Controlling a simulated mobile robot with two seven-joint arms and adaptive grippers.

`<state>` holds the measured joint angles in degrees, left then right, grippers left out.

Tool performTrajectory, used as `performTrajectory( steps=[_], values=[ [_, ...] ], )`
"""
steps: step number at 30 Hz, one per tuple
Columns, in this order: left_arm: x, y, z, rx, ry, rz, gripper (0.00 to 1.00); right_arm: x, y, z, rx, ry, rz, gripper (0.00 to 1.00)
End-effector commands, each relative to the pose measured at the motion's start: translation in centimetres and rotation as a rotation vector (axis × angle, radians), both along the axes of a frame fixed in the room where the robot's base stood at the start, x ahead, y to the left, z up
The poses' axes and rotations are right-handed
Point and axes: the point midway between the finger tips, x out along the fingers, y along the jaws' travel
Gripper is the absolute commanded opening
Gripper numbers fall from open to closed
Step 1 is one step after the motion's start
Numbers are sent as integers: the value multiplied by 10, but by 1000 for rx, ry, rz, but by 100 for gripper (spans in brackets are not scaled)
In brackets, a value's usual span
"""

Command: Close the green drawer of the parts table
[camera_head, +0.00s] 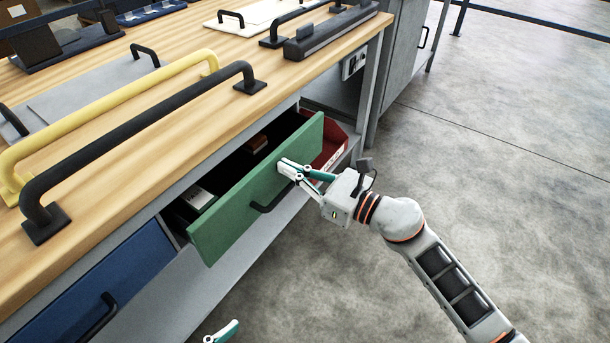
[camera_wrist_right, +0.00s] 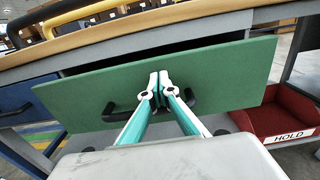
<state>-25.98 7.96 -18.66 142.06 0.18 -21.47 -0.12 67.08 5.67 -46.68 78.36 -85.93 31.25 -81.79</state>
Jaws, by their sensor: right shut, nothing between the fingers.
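The green drawer (camera_head: 228,213) of the parts table (camera_head: 140,160) stands partly open, with a dark gap behind its front and a few small items inside. Its black handle (camera_head: 270,197) is on the front face. My right gripper (camera_head: 283,165) is shut, with its fingertips at the green front, above the handle. In the right wrist view the shut fingers (camera_wrist_right: 158,80) point at the middle of the green front (camera_wrist_right: 225,72); whether they touch it I cannot tell. Only a teal and white tip of my left gripper (camera_head: 222,333) shows at the bottom edge.
A shut blue drawer (camera_head: 100,285) is left of the green one. A red bin marked HOLD (camera_wrist_right: 285,115) sits right of it on a lower shelf. Black (camera_head: 140,130) and yellow (camera_head: 110,92) bars lie along the wooden top. The floor at the right is clear.

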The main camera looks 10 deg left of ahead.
Motion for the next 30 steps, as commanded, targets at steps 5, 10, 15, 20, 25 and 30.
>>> performTrajectory(
  steps=[5, 10, 15, 20, 25, 30],
  values=[
    [1, -7, 2, -40, -1, 8, 58, 12, 37, -6, 1, 8, 2, 0],
    [6, -14, 8, -99, -12, 23, 58, 21, 60, -5, 1, 7, 0, 0],
    [4, -21, 6, -146, 0, 39, 58, 25, 72, -3, 0, 4, 0, 0],
    [3, -22, 5, -156, 5, 44, 58, 27, 76, -1, 0, 1, 0, 0],
    [2, -22, 5, -157, 7, 45, 58, 28, 76, 1, 1, -1, -1, 0],
    [1, -22, 4, -156, 9, 42, 58, 28, 76, 2, 1, -3, -1, 0]
  ],
)
